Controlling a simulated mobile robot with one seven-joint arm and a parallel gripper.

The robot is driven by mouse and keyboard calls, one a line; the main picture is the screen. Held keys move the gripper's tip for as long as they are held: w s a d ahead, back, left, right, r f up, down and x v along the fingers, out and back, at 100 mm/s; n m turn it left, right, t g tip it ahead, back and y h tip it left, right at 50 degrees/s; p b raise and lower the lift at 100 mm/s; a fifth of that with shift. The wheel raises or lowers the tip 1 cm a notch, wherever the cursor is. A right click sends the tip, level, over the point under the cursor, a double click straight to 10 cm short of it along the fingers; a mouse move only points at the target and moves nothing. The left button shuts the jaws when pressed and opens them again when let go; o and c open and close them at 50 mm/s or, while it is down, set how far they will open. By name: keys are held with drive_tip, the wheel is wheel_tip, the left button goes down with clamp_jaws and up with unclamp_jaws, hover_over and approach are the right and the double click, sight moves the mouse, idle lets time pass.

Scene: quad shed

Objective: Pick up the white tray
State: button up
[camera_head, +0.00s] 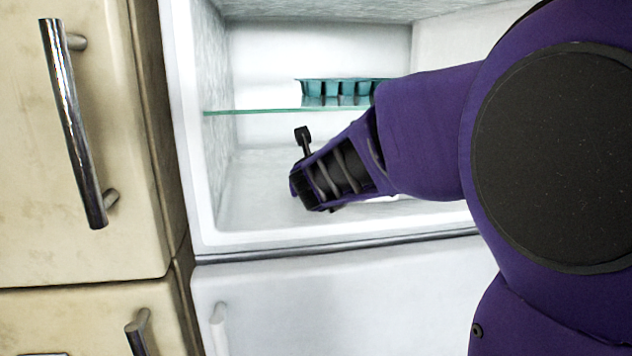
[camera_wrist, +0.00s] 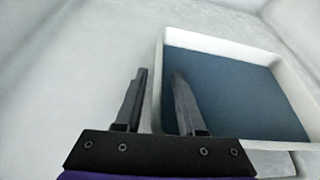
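The white tray (camera_wrist: 225,46) shows in the wrist view at the right. It has pale raised walls and a dark blue-grey inside, and no contents are visible. My gripper (camera_wrist: 160,72) is open. Its two dark fingers appear on either side of the tray's left wall, the right finger overlapping the tray's inside. I cannot tell whether either finger touches the wall. In the head view my arm reaches into the open white compartment and hides most or all of the tray and the fingertips.
A glass shelf (camera_head: 255,112) crosses the compartment above my wrist, with a teal ice-cube-style tray (camera_head: 335,87) on it. The compartment's white side wall (camera_head: 207,150) and front lip bound the space. Cream cabinets with a metal handle (camera_head: 73,125) stand left. The compartment floor left of my wrist is clear.

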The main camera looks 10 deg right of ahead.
drive_tip(key=shift+s+a, duration=0.1)
clamp_jaws()
idle(1.3)
